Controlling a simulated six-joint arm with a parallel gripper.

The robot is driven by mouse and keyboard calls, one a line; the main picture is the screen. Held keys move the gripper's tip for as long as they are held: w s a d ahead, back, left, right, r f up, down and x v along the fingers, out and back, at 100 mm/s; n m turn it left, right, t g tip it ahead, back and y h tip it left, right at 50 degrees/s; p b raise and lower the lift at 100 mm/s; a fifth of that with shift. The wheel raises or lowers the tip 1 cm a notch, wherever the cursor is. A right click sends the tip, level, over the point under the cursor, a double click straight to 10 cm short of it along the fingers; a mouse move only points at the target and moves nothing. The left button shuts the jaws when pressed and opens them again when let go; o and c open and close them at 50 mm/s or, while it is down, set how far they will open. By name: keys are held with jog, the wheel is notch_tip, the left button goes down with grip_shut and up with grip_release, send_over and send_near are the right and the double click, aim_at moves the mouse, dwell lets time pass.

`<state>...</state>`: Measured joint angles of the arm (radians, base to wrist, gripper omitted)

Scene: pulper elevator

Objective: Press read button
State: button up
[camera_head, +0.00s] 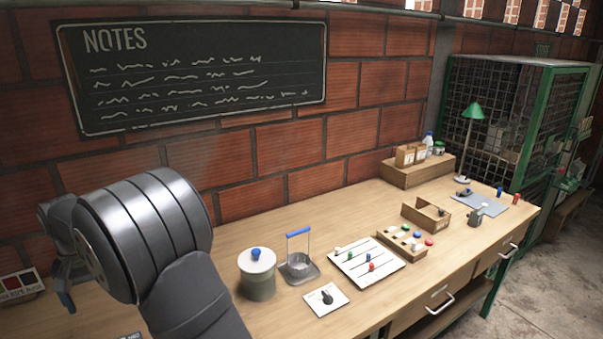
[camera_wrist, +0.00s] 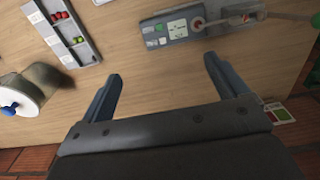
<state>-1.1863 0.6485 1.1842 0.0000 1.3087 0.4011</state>
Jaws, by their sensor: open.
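My gripper (camera_wrist: 162,69) is open and empty, with its two fingers spread apart above the wooden bench in the wrist view. In the head view it is at the far left, mostly behind my arm, with one blue-grey finger (camera_head: 65,300) showing. Beyond the fingertips in the wrist view lies a grey device (camera_wrist: 178,28) with a green-and-white label, small pale keys (camera_wrist: 152,36) and a red round part (camera_wrist: 197,22). The key markings are too small to read, so I cannot tell which is the read button. No finger touches the device.
A lidded pot (camera_head: 257,272) with a blue knob stands on the bench (camera_head: 225,236). A wire-handled holder (camera_head: 299,264), a white slotted tray (camera_head: 362,262) and a wooden box of coloured buttons (camera_head: 405,238) lie to its right. A cable (camera_wrist: 275,16) runs beside the device.

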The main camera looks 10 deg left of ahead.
grip_shut()
dwell(1.5)
